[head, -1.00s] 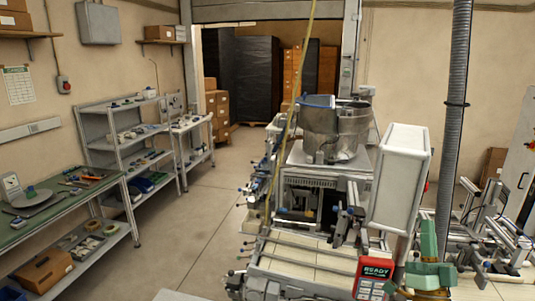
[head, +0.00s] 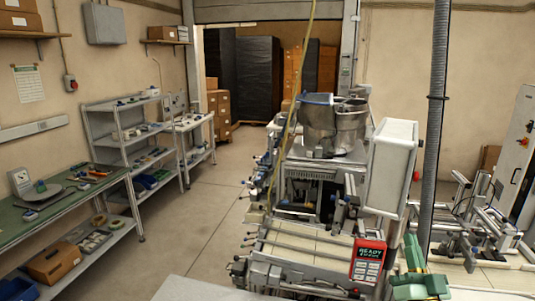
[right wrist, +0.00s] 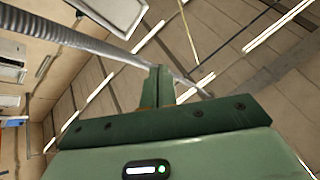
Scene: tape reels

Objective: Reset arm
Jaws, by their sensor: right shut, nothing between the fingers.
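My right gripper (head: 412,252) is the green one at the lower right of the head view, in front of the machine. In the right wrist view its two fingers (right wrist: 158,86) are together with nothing between them. Nothing is in its hold and the fingers touch no object that I can see. My left gripper is in neither view.
A red READY panel (head: 368,259) on the machine is close to the left of my right gripper. A grey ribbed hose (head: 432,150) hangs behind it. A green-topped bench (head: 70,212) stands at the left. The floor (head: 205,220) between bench and machine is clear.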

